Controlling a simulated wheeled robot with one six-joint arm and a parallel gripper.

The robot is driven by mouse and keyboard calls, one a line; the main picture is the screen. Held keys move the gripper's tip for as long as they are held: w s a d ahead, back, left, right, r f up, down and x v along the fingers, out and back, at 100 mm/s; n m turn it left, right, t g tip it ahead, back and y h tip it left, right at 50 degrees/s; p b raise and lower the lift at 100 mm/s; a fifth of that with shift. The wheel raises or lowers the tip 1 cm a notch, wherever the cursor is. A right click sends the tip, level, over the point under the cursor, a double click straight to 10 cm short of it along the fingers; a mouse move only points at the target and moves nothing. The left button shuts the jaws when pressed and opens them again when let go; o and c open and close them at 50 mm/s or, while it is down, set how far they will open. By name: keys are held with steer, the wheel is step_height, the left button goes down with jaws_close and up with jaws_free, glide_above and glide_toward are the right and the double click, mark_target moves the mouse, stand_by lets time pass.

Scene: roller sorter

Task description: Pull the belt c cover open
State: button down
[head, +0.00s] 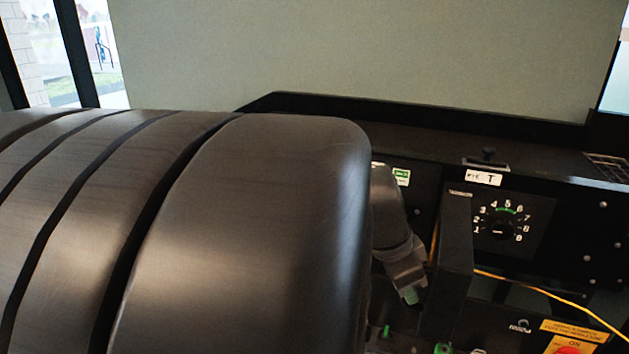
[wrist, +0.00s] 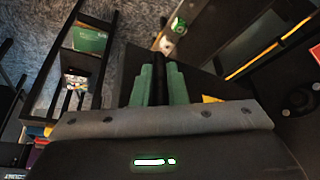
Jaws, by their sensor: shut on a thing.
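A dark upright panel (head: 455,265), which I take to be the belt c cover, stands out from the black machine front in the head view. A small label at its top is too small to read. My gripper (head: 411,296) is just left of it, mostly hidden behind my own arm. In the wrist view, the green fingers of my gripper (wrist: 161,84) are shut on a thin dark edge or handle, seemingly part of the cover (wrist: 205,85). The exact contact is partly hidden.
A numbered dial (head: 497,231) is right of the panel. A yellow cable (head: 535,288) runs past it to the lower right. A red button (head: 569,350) with a yellow label is at the bottom right. A shelf with a green box (wrist: 89,40) shows in the wrist view.

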steer(key=shift+w+r, duration=0.1)
steer(key=c, duration=1.5)
jaws_free()
steer(key=shift+d, duration=0.1)
steer(key=shift+o, duration=0.2)
steer(key=p+v, duration=0.1)
steer(key=v, duration=1.2)
steer(key=shift+a+r, duration=0.2)
steer(key=shift+r, duration=0.1)
steer(key=shift+f, duration=0.1)
steer(key=b+x, duration=0.1)
steer(key=x, duration=1.2)
steer(key=shift+d+f, duration=0.2)
steer(key=shift+f, duration=0.1)
